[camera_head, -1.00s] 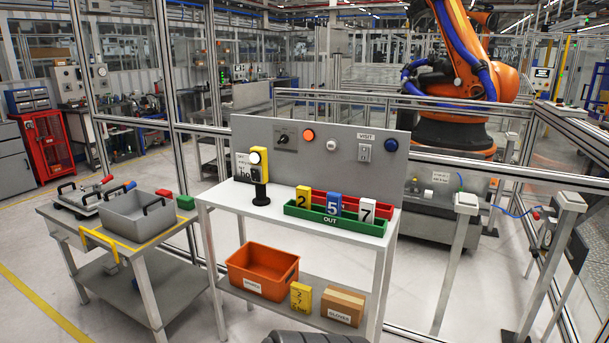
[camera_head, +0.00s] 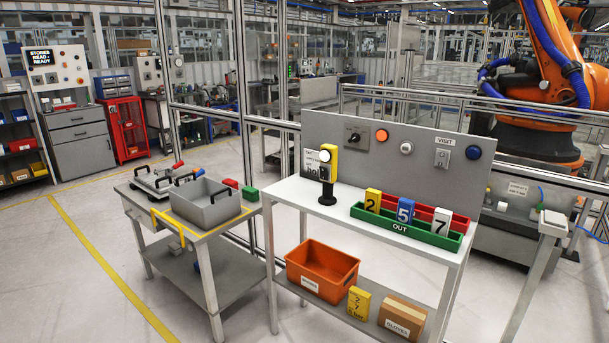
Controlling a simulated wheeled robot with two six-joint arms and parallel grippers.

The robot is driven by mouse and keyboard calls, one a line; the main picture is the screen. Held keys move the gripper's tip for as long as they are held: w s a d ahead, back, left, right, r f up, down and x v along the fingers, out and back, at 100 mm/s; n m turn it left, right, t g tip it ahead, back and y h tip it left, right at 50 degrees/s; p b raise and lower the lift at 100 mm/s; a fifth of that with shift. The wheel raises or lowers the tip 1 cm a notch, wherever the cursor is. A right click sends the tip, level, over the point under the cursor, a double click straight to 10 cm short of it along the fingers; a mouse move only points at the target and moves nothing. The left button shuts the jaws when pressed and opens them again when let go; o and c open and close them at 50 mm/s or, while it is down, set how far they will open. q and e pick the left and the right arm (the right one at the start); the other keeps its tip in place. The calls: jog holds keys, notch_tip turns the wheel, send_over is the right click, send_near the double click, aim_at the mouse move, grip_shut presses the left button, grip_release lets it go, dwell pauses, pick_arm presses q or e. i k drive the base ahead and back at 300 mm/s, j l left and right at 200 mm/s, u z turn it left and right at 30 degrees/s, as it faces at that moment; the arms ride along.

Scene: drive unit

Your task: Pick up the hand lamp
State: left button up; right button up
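The hand lamp (camera_head: 328,170) is yellow with a round white lens and a black base. It stands upright on the white table (camera_head: 292,193), near the left end and in front of the grey panel. Nothing touches it from my side. Neither of my grippers shows in the head view.
A green tray (camera_head: 425,236) with numbered blocks stands right of the lamp. The grey panel (camera_head: 355,160) with switches and buttons rises behind. An orange bin (camera_head: 330,270) and a carton (camera_head: 402,318) sit on the lower shelf. A cart with a grey box (camera_head: 210,208) stands left. Floor is free at left.

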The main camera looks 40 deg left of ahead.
aim_at(329, 152)
jog(key=u, duration=1.15)
jog(key=i+l, duration=0.2)
jog(key=i, duration=0.15)
jog(key=i+l, duration=0.25)
jog(key=i, duration=0.05)
